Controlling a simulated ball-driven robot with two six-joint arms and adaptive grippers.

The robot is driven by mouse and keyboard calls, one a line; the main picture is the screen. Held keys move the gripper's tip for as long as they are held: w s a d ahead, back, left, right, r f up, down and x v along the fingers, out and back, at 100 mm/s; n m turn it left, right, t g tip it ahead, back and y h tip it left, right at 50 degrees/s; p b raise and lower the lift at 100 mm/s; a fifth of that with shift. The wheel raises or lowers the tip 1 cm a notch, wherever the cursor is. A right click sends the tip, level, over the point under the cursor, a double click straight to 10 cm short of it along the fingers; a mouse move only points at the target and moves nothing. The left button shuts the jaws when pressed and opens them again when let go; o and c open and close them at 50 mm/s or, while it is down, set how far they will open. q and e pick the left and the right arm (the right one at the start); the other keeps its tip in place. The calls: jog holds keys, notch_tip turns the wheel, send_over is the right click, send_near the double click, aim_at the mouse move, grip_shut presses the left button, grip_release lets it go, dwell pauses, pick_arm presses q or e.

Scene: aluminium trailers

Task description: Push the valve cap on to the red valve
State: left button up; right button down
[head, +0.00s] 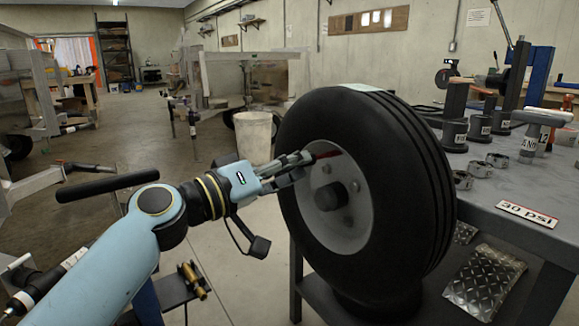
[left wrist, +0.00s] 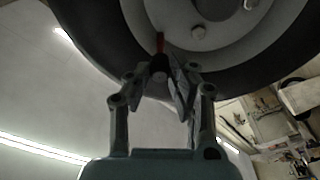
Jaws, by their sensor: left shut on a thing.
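The red valve (head: 328,154) sticks out from the grey rim of a black tyre (head: 415,150) that stands upright at the table's edge. My left gripper (head: 304,158) is at the rim, with its fingertips right beside the valve. In the left wrist view, the red valve (left wrist: 159,42) is just beyond the fingertips. The gripper (left wrist: 160,78) is shut on a small dark valve cap (left wrist: 159,74), in line with the valve. I cannot tell whether the cap touches the valve. My right gripper is out of view.
The grey table (head: 500,185) carries dark cylinders, metal rings and a "30 psi" sign (head: 527,214) right of the tyre. A pale bin (head: 254,136) stands behind my left gripper.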

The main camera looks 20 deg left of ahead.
pick_arm(q)
jog(key=shift+w+d, duration=0.3)
jog(key=shift+w, duration=0.05)
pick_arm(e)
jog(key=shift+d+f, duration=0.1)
pick_arm(q)
jog(key=shift+w, duration=0.1)
jog(key=shift+w+d, duration=0.3)
jog(key=shift+w, duration=0.1)
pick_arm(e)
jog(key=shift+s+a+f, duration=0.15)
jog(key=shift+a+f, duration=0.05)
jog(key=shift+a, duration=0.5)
pick_arm(q)
jog(key=shift+w+d, duration=0.1)
